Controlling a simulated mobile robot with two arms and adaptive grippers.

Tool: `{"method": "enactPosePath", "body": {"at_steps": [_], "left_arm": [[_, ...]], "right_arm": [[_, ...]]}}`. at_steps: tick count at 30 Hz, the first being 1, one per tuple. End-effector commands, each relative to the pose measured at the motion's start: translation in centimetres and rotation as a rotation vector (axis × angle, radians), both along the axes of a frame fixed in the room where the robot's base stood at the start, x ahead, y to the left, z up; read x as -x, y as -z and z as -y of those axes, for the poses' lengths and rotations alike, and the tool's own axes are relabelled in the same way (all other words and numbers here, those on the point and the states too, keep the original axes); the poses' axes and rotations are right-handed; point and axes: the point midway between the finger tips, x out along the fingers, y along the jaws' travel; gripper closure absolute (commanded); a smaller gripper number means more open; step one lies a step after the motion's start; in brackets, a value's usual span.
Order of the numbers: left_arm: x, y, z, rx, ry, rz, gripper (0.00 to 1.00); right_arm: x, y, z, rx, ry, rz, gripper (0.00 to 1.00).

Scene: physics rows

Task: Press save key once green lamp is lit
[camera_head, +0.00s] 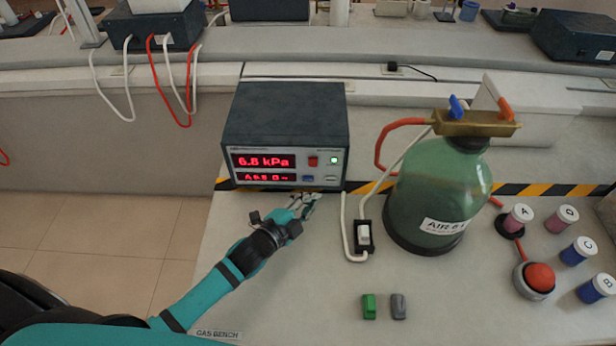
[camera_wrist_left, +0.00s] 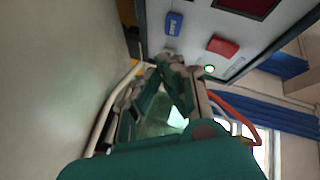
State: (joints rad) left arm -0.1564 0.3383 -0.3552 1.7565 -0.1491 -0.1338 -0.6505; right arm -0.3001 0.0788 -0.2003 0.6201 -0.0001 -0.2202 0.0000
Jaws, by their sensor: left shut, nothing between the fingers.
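The meter box (camera_head: 285,125) stands at the back of the bench with red displays; the upper one reads about 6.8 kPa. Its small green lamp (camera_head: 333,160) is lit, also in the left wrist view (camera_wrist_left: 209,69). A red key (camera_head: 313,161) is left of the lamp. My left gripper (camera_head: 311,200) is shut and empty, just in front of the panel's lower edge. In the left wrist view its fingertips (camera_wrist_left: 170,60) are close to the panel; contact cannot be told.
A green glass bottle (camera_head: 436,195) with brass valve stands right of the meter. A white switch (camera_head: 364,234) with cable lies between them. A green block (camera_head: 369,306) and a grey block (camera_head: 399,306) lie in front. A red bulb (camera_head: 539,277) and several labelled jars stand at right.

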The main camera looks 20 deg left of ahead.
Motion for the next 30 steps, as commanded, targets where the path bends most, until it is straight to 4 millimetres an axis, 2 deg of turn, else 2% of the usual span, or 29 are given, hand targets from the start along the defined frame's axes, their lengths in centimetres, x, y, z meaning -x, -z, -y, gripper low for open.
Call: {"method": "enactPosePath", "body": {"at_steps": [3, 8, 30], "left_arm": [[1.2, 0.0, 0.3, 0.001, -0.001, -0.002, 1.00], [1.9, -0.1, 0.5, -0.001, 0.000, 0.001, 1.00], [2.0, 0.0, 0.5, -0.001, -0.001, 0.000, 1.00]], "right_arm": [[0.0, -0.5, 0.1, 0.002, -0.001, 0.000, 0.60], [0.0, -0.7, 0.2, 0.003, -0.001, 0.000, 0.60], [0.0, -0.6, 0.2, 0.003, -0.001, 0.000, 0.60]]}}
